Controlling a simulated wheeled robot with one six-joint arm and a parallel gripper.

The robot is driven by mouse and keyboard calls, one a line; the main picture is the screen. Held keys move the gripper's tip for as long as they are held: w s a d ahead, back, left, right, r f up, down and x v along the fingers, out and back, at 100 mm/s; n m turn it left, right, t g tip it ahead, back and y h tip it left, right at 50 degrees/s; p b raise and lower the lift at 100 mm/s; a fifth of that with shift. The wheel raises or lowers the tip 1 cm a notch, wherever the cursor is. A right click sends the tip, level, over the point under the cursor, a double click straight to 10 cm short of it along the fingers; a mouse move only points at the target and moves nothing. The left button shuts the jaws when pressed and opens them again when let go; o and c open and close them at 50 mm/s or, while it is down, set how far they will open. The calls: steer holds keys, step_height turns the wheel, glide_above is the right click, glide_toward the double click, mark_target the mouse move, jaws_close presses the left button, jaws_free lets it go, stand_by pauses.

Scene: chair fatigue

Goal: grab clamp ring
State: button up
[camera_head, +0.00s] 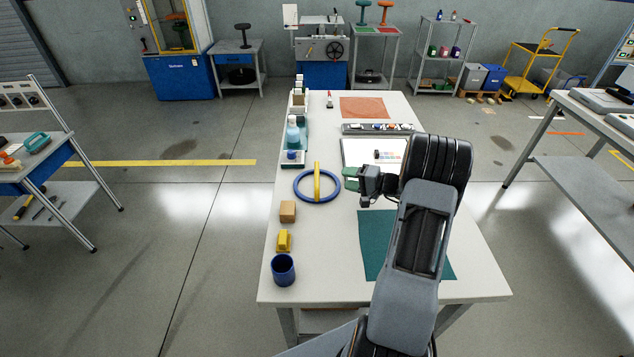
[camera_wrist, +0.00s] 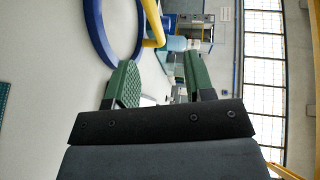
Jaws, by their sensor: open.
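The clamp ring (camera_head: 317,183) is a blue hoop with a yellow bar across its middle. It is on the white table (camera_head: 335,265), left of my gripper. My gripper (camera_head: 350,179) has green fingers and reaches in from the right, near the ring's right rim. In the wrist view my gripper (camera_wrist: 160,62) is open, its fingers spread with nothing held between them. The blue rim (camera_wrist: 98,35) and yellow bar (camera_wrist: 153,25) show beyond the fingertips, towards the upper left. The ring's full outline is cut off in the wrist view.
A wooden block (camera_head: 287,212), a yellow piece (camera_head: 284,240) and a blue cup (camera_head: 283,270) stand along the table's left edge. A rack with bottles (camera_head: 293,135) is behind the ring. A green mat (camera_head: 375,240) lies partly under my arm.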

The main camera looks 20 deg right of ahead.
mark_target(317, 169)
steer(key=shift+w+d+f+t, duration=0.2)
steer(key=shift+d+f+t, duration=0.1)
steer(key=shift+d, duration=0.2)
steer(key=shift+w+a, duration=0.1)
steer(key=shift+w, duration=0.25)
steer(key=p+x, duration=0.2)
steer(key=x, duration=0.5)
steer(key=shift+w+f, duration=0.15)
steer(key=shift+w, duration=0.1)
steer(key=shift+f+p+x, duration=0.1)
steer(key=shift+p+x, duration=0.45)
steer(key=shift+x, duration=0.75)
steer(key=shift+f+p+x, duration=0.15)
steer(key=shift+p+x, duration=0.35)
steer(key=shift+x, duration=0.8)
steer(key=shift+s+a, duration=0.1)
jaws_close()
steer(key=shift+r, duration=0.1)
